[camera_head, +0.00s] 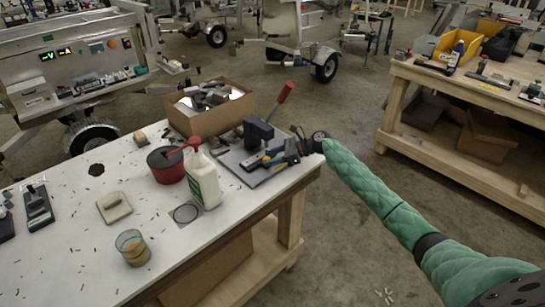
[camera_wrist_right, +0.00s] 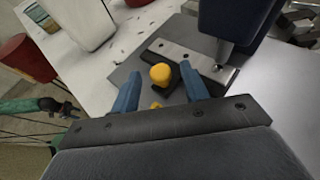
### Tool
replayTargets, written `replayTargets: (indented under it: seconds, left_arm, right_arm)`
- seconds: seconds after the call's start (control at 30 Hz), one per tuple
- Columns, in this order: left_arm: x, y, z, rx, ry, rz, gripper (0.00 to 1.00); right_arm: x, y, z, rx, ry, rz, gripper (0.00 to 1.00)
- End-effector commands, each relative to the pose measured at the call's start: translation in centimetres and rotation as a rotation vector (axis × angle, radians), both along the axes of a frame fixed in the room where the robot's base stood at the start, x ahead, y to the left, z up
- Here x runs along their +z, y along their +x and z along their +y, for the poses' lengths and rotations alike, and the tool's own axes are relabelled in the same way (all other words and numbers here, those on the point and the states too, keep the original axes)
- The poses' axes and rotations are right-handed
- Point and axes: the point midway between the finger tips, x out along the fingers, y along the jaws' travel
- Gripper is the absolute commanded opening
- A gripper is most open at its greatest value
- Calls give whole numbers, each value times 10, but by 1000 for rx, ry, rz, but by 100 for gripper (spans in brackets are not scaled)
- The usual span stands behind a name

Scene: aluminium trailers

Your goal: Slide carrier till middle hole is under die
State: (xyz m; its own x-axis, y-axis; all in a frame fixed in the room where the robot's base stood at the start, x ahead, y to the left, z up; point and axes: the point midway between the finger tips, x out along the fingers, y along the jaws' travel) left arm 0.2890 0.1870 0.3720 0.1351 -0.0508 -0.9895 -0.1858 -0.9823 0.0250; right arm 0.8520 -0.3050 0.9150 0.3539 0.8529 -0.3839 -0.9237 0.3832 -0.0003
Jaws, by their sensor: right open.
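The press has a dark blue head (camera_head: 258,132) and a red lever (camera_head: 285,92), and stands on a grey plate (camera_head: 232,162) at the table's right corner. In the right wrist view, the carrier (camera_wrist_right: 180,54) is a pale metal strip with small dark holes. The metal die (camera_wrist_right: 224,50) hangs over its right end; which hole is under it I cannot tell. A yellow knob (camera_wrist_right: 160,73) on a black block stands beside the strip. My right gripper (camera_wrist_right: 160,82) is open, its blue fingers on either side of the knob.
A white bottle (camera_head: 204,182) and a red pot (camera_head: 166,166) stand left of the press. A cardboard box (camera_head: 190,120) of metal parts is behind. A glass (camera_head: 132,248) and a pale block (camera_head: 114,207) are further left. The floor right of the table is open.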

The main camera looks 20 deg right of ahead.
Motion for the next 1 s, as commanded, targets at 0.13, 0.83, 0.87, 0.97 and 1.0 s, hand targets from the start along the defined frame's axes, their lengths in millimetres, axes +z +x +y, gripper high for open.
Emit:
replayTargets:
  seconds: [0.13,0.83,0.87,0.97,1.0]
  left_arm:
    - [0,0,0,0,0,0,46]
    - [-16,-6,4,-1,4,-5,46]
    - [-17,-6,4,-2,5,-4,46]
    - [-18,-4,6,-3,7,-5,46]
    - [-18,-4,6,-3,7,-7,46]
  right_arm:
    - [0,0,0,0,0,0,45]
    - [1,18,-44,-1,1,0,0]
    - [1,19,-45,-1,1,0,0]
    - [1,19,-47,0,1,-1,0]
    - [1,19,-47,0,1,-1,0]
